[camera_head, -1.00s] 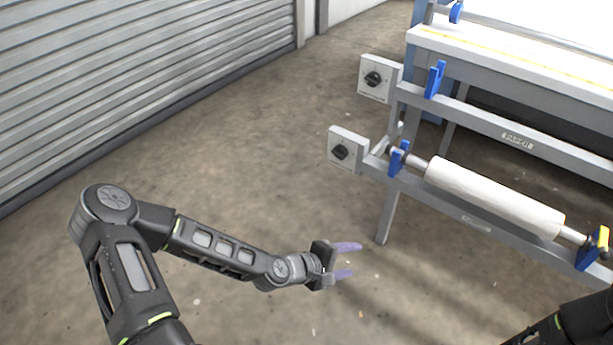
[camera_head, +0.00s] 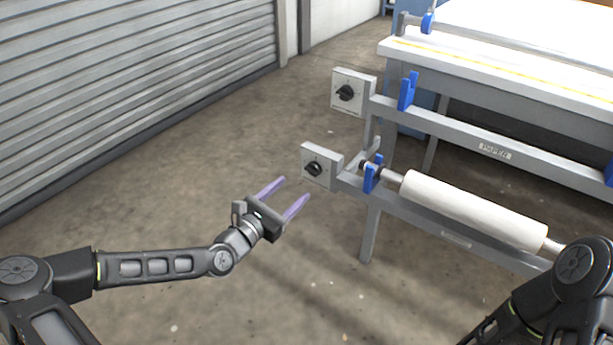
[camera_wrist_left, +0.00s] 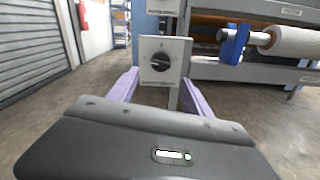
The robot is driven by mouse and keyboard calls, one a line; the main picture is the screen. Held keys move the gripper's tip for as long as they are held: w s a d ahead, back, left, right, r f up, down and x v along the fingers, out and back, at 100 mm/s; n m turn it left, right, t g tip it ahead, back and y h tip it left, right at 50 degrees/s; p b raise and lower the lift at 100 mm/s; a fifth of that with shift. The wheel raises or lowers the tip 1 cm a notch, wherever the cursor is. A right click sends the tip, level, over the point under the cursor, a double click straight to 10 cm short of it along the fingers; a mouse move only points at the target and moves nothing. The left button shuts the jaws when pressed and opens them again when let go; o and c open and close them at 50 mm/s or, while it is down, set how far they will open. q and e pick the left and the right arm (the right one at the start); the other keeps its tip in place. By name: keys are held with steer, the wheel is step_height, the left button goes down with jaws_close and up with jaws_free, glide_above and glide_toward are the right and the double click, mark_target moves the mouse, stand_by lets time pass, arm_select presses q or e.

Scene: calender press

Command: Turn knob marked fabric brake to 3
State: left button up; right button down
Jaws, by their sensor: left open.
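Two square grey plates with black rotary knobs stand at the left ends of the press's rails. The upper knob (camera_head: 345,92) is on the rail labelled PAPER. The lower knob (camera_head: 314,169) is on the rail with the white roll; that rail's label is too small to read. My left gripper (camera_head: 295,188) is open and empty, its purple fingers pointing toward the lower plate, short of it. In the left wrist view a knob (camera_wrist_left: 160,62) on its plate shows ahead, between the fingers; its markings are unreadable. My right arm shows at the lower right, its gripper out of view.
The white roll (camera_head: 475,210) lies on blue brackets (camera_head: 373,173) right of the lower knob. The white-topped table (camera_head: 500,62) is behind. A ribbed shutter (camera_head: 130,80) runs along the left. The floor around my left gripper is clear.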

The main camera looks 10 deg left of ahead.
mark_target(313, 170)
arm_select(q)
steer(key=b+x, duration=0.1)
steer(key=x, duration=0.6)
steer(key=shift+w+d, duration=0.1)
steer(key=shift+w, duration=0.25)
jaws_close()
stand_by(0.4)
